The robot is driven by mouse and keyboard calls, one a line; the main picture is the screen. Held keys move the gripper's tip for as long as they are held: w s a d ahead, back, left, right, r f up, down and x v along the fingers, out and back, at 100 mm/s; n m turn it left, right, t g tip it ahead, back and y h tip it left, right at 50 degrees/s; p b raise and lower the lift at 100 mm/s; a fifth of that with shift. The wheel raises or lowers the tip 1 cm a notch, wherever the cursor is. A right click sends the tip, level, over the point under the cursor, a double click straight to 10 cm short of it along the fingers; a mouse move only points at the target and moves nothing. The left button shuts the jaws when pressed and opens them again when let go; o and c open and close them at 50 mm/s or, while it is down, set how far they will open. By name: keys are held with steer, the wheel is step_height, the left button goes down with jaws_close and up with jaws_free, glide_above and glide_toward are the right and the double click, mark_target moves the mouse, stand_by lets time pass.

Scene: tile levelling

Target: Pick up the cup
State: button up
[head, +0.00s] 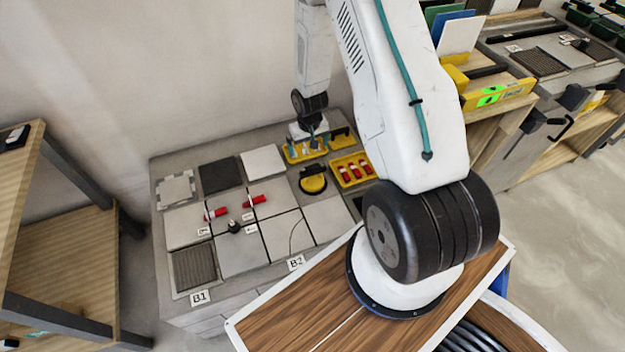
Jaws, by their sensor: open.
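A round black-and-yellow piece (313,184), which looks like a suction cup, rests on the grey tiled bench top (160,228). It is the only cup-like thing I can make out. My gripper (314,143) is small in the head view and points down over a yellow tray (291,156), behind the cup and apart from it. The gripper is open. Its fingers are small and overlap the tray's contents, so I cannot tell how high they are above it.
A second yellow tray (340,176) with several red pieces is right of the cup. Two red pieces (255,201) (216,214) and a small black piece (234,227) lie on the tiles at left. A wooden shelf (55,250) stands left; a yellow level (500,93) is at upper right.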

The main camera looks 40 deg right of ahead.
mark_target(312, 173)
steer(key=f, duration=0.9)
steer(key=s+f, duration=0.1)
steer(key=f, duration=0.3)
steer(key=shift+s+d+f, duration=0.1)
steer(key=shift+d+f, duration=0.3)
steer(key=shift+f, duration=0.6)
steer(key=c, duration=0.7)
